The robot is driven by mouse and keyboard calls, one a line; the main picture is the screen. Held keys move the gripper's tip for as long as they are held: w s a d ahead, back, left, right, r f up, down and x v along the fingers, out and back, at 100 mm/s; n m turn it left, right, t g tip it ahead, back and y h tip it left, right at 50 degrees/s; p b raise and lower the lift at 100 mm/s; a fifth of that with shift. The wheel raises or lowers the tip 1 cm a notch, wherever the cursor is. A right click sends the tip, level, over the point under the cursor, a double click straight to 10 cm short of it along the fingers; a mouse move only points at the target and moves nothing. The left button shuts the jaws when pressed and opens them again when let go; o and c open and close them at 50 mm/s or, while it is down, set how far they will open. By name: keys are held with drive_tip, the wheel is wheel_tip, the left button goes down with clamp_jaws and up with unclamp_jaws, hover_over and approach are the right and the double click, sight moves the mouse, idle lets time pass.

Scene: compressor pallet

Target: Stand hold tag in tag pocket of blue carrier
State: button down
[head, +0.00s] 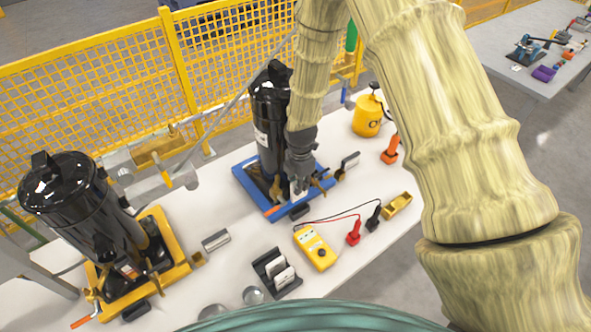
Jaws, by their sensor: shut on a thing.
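The blue carrier (247,188) sits on the white table and bears a tall black compressor (268,130). My gripper (299,186) is low over the carrier's front right part, beside the compressor. It is shut on a small pale piece, seemingly the hold tag (298,192), which is mostly hidden by the fingers. A small black block (299,212) at the carrier's front edge is just below the gripper; I cannot tell if it is the tag pocket, or whether the tag touches it. An orange piece (273,210) is at the carrier's front corner.
A black rack (264,267) with white tags stands in front. A yellow meter (316,248) with leads lies right of it. A yellow carrier (180,265) with another black compressor (80,205) is at left. A yellow canister (366,117) stands behind right, before a yellow mesh fence (90,95).

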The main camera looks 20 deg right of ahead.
sight(300, 198)
drive_tip(key=shift+s+r, duration=0.35)
drive_tip(key=shift+w+d+f, duration=0.15)
drive_tip(key=shift+w+f, duration=0.15)
drive_tip(key=shift+w, duration=0.05)
drive_tip(key=shift+s+f+b, duration=0.25)
drive_tip(key=shift+f+b, duration=0.15)
drive_tip(key=shift+f, duration=0.2)
drive_tip(key=shift+w+f+b, duration=0.15)
drive_tip(key=shift+f+b, duration=0.25)
drive_tip(key=shift+f, duration=0.5)
drive_tip(key=shift+f+b, duration=1.5)
drive_tip(key=shift+f, duration=1.45)
drive_tip(key=shift+f+b, duration=0.35)
drive_tip(key=shift+f, duration=0.3)
drive_tip(key=c, duration=1.4)
unclamp_jaws()
drive_tip(key=c, duration=0.3)
